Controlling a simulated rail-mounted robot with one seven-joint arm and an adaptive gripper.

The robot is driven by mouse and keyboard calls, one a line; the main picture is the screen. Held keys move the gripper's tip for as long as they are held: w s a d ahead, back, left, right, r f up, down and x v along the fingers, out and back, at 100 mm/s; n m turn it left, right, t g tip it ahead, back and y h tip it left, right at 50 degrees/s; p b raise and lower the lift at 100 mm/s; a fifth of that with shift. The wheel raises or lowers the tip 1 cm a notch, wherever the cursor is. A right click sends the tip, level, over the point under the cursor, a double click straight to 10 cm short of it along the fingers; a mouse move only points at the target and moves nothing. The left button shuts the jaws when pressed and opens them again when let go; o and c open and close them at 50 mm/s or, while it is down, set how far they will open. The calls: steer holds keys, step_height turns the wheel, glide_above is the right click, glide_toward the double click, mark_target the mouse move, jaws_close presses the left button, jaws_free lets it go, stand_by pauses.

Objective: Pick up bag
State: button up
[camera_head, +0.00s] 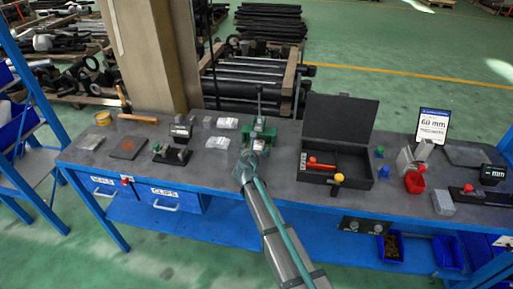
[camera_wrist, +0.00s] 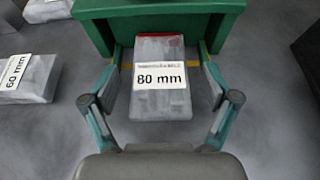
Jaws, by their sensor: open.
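A clear-grey bag (camera_wrist: 160,107) with a white "80 mm" label and a red top edge lies on the bench in the wrist view. My gripper (camera_wrist: 160,70) is open, with one finger on each side of this bag and a small gap at both sides. Another bag (camera_wrist: 27,84), labelled "60 mm", lies to the left, outside my fingers. In the head view my gripper (camera_head: 250,160) is low in front of the green fixture (camera_head: 259,133), and largely hides the bag there. Pale bags (camera_head: 228,123) (camera_head: 218,142) lie left of it.
The green fixture (camera_wrist: 160,22) stands directly behind the 80 mm bag. An open black case (camera_head: 336,150) stands to the right on the bench (camera_head: 226,176). A sign (camera_head: 432,125) reads "60 mm". A pillar (camera_head: 152,50) rises at the back left.

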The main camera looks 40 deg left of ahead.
steer(key=shift+c, duration=0.2)
steer(key=c, duration=1.4)
steer(key=shift+r, duration=0.2)
